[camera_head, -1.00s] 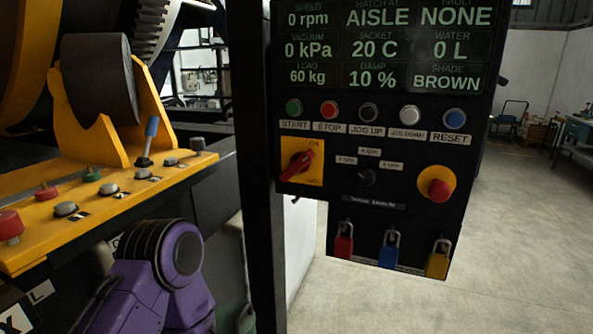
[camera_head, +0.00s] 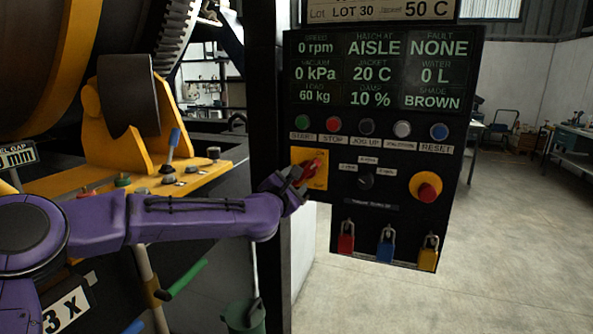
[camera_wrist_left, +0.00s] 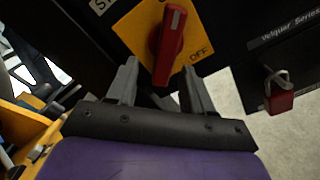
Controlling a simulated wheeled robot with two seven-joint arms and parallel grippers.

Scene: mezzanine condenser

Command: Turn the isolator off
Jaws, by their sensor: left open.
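The isolator is a red rotary handle (camera_head: 312,167) on a yellow plate (camera_head: 320,181) at the left of the black control panel. In the left wrist view the red handle (camera_wrist_left: 171,38) stands ahead of the fingertips, with a pale mark at its upper end. The yellow plate (camera_wrist_left: 137,33) shows "OFF" at its lower right corner there. My left gripper (camera_wrist_left: 160,68) is open, with one finger on each side of the handle's lower end; I cannot tell whether they touch it. In the head view my left gripper (camera_head: 297,184) partly covers the handle. My right gripper is not in view.
Push buttons (camera_head: 367,127) run above the isolator. A black selector (camera_head: 366,181) and a red emergency stop (camera_head: 427,187) on yellow sit to its right. Padlocks (camera_head: 386,245) hang below. A dark post (camera_head: 268,100) stands left of the panel.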

